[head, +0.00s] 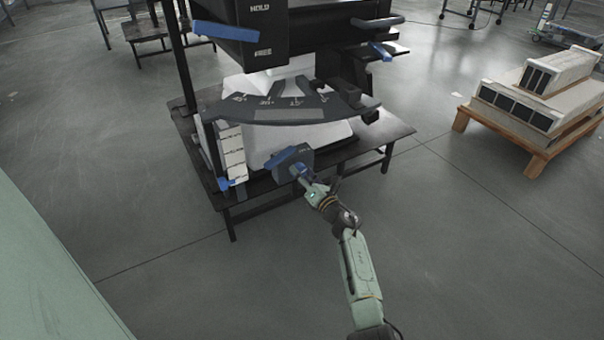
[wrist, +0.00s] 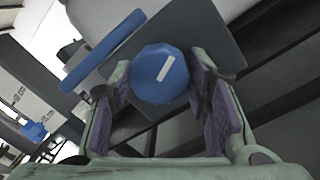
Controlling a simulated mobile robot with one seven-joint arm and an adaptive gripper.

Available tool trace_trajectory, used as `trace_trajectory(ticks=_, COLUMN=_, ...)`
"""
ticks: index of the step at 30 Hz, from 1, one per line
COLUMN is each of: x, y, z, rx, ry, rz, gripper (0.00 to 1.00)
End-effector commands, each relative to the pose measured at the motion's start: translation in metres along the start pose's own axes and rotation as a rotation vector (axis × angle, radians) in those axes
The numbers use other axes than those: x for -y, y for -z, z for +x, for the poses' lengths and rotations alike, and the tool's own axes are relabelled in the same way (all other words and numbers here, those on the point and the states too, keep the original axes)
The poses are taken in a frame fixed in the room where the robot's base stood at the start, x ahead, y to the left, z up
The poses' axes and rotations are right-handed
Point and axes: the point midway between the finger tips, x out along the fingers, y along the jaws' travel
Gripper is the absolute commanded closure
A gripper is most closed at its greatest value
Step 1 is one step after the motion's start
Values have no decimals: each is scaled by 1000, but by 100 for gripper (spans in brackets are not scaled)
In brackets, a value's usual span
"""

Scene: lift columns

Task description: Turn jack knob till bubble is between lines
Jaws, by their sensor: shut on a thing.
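The blue round jack knob (wrist: 160,75) has a white mark line on its face, tilted from upper right to lower left. It sits on the front of a dark grey block (wrist: 212,40), which also shows in the head view (head: 318,158) low on the machine. My gripper (wrist: 163,90) has one finger on each side of the knob and is shut on it. In the head view my gripper (head: 306,181) reaches the block from the front. A blue lever (wrist: 100,55) lies beside the knob. I can make out no bubble or level lines in either view.
The machine stands on a low black table (head: 375,140), with a curved dark scale plate (head: 290,115) and a "HOLD / FREE" column (head: 262,25) above my gripper. A wooden pallet with beige units (head: 540,155) stands at right. The floor (head: 470,250) at front right is clear.

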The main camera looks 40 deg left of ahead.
Motion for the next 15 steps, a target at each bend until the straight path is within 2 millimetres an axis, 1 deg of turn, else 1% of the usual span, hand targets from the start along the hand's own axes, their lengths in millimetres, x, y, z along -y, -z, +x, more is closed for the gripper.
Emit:
trace_trajectory(ticks=6, x=-1, y=0, z=0, rx=12, ry=6, rz=193, gripper=84)
trace_trajectory(ticks=15, x=-1, y=1, z=0, rx=26, ry=13, rz=384, gripper=84)
